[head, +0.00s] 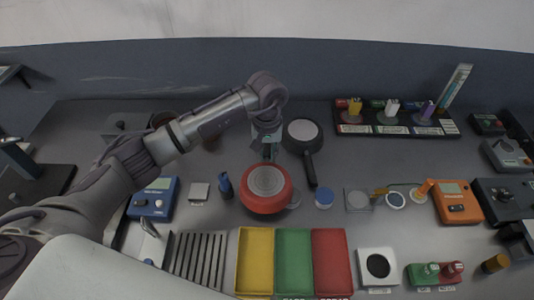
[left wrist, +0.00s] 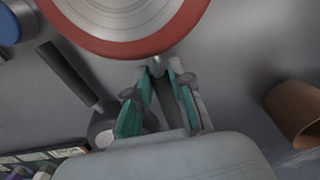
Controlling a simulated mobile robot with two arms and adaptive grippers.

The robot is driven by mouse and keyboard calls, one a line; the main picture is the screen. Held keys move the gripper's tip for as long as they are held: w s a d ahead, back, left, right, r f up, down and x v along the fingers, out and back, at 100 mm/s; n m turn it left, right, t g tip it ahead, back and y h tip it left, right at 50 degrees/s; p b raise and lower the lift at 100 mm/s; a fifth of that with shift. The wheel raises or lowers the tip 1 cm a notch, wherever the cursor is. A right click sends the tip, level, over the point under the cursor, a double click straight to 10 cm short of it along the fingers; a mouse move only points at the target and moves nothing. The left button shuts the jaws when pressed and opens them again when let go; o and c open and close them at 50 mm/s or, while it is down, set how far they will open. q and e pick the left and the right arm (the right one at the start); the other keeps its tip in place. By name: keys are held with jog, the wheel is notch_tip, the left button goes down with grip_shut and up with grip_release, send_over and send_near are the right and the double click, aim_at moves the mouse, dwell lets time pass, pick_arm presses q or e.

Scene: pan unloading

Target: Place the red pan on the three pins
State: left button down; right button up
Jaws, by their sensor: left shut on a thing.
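The red pan (head: 267,189) shows its round grey face and red rim near the middle of the table. In the left wrist view the pan (left wrist: 125,45) fills the top edge. My left gripper (head: 268,150) is at the pan's far side, shut on its handle. In the left wrist view the gripper fingers (left wrist: 158,72) point at the rim, with a short grey piece between the tips. Most of the handle is hidden. I cannot make out the three pins or tell whether the pan touches anything below. My right gripper is not in view.
A black pan (head: 302,132) lies close to the right of my gripper. Yellow (head: 243,265), green and red trays lie in front. A dark rack (head: 395,130) stands at back right.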

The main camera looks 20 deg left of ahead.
aim_at(267, 155)
pick_arm(q)
jog(key=c, duration=1)
grip_release()
jog(key=shift+r, duration=0.1)
jog(key=shift+r+p, duration=0.25)
jog(key=shift+p, duration=0.2)
jog(key=shift+r+p, duration=0.4)
jog(key=shift+p, duration=0.1)
jog(key=shift+w+r+b, duration=0.1)
jog(key=shift+r+b, duration=0.45)
jog(key=shift+b, duration=0.3)
notch_tip(267, 155, up, 10)
jog(key=b, duration=0.3)
jog(key=shift+r, duration=0.15)
